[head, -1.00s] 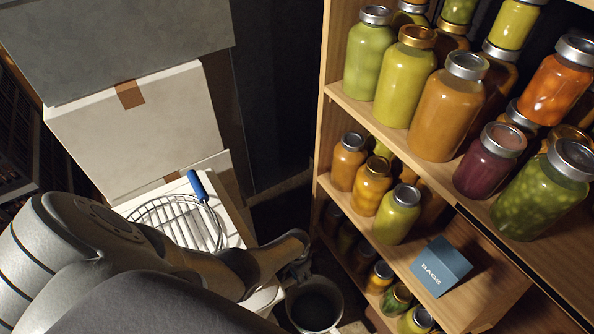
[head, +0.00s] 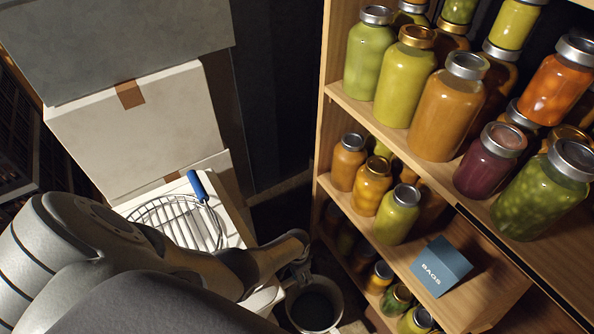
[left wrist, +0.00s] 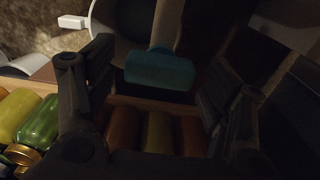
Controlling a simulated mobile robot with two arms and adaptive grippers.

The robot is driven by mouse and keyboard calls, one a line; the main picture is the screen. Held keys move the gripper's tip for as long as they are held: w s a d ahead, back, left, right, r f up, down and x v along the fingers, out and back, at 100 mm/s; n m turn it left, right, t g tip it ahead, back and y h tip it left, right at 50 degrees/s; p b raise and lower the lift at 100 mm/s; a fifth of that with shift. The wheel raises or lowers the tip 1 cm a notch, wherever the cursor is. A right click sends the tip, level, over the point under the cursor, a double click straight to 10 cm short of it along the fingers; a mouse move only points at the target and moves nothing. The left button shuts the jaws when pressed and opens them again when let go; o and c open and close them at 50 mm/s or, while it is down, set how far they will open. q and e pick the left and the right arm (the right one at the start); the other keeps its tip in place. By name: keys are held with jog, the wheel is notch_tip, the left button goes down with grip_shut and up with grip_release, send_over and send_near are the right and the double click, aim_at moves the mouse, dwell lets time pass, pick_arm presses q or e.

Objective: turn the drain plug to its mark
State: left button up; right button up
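In the left wrist view the two dark fingers of this gripper (left wrist: 162,75) stand wide apart. A teal, rounded block on a grey stem, perhaps the drain plug (left wrist: 160,69), shows between and beyond them, with no clear contact. Its mark cannot be made out in the dim light. My right gripper is in neither view.
A wooden shelf (head: 338,70) with several filled jars stands at the right, with a blue box (head: 441,266) on a lower board. White boxes (head: 140,135) are stacked at the left.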

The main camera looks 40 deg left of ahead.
pick_arm(q)
jog(key=shift+r, duration=0.1)
dwell(0.3)
notch_tip(320, 180, up, 12)
dwell(1.0)
dwell(0.3)
